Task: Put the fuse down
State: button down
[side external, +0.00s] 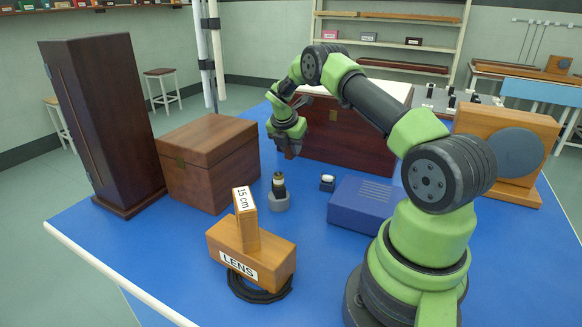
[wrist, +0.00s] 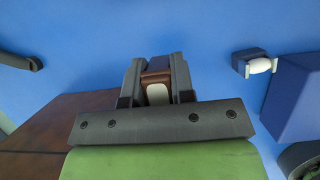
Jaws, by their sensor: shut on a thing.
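My gripper (side external: 291,151) hangs above the blue bench top, in front of the large dark wooden chest. In the wrist view my gripper (wrist: 157,75) is shut on a small brown piece with a pale face, which I take to be the fuse (wrist: 157,94). The fingers hide part of it, and in the side view it cannot be told apart from the dark fingertips. A small dark blue block with a white cylinder (side external: 327,182) stands on the bench, apart from my gripper; it also shows in the wrist view (wrist: 257,65).
A blue box (side external: 360,202) stands right of the small block. A grey-based post (side external: 279,195), the LENS block (side external: 252,250) and a coil of black cable (side external: 258,290) are nearer. Wooden boxes (side external: 208,165) stand left, the chest (side external: 345,140) behind. Bare blue bench (side external: 305,220) lies between.

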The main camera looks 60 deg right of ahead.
aim_at(291, 174)
jog(key=shift+f, duration=2.75)
jog(key=c, duration=1)
grip_release()
jog(key=shift+f, duration=0.1)
